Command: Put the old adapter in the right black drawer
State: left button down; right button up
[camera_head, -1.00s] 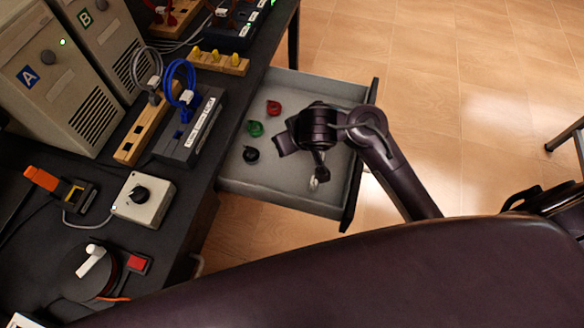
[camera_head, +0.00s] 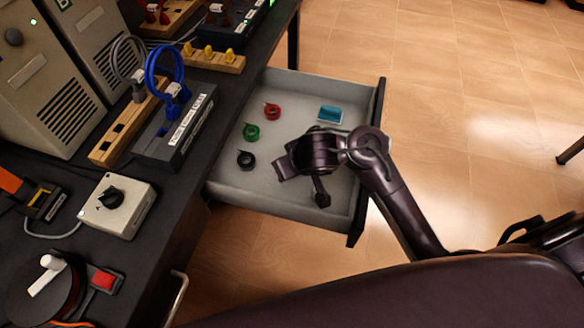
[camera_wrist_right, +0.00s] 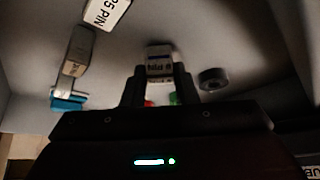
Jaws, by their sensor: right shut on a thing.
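The open drawer (camera_head: 364,200) has a black front and a grey inside, and sticks out from the right side of the black bench. My right gripper (camera_wrist_right: 159,82) is over the drawer's inside. In the wrist view its fingers are shut on a small pale block with a printed label, which looks to be the old adapter (camera_wrist_right: 159,58). In the head view the gripper (camera_head: 304,186) is seen from above and its wrist hides the held block. I cannot tell whether the block touches the drawer floor. My left gripper is not in view.
The drawer holds red (camera_head: 272,111), green (camera_head: 251,132) and black (camera_head: 246,160) tape rolls and a teal box (camera_head: 330,113). The wrist view also shows a beige block (camera_wrist_right: 78,50) and a "25 PIN" label (camera_wrist_right: 104,12). A power strip (camera_head: 176,130) and switch box (camera_head: 118,205) stand on the bench.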

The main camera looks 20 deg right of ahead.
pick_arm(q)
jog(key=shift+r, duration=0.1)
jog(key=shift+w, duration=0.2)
pick_arm(e)
jog(key=shift+f, duration=0.15)
jog(key=o, duration=1)
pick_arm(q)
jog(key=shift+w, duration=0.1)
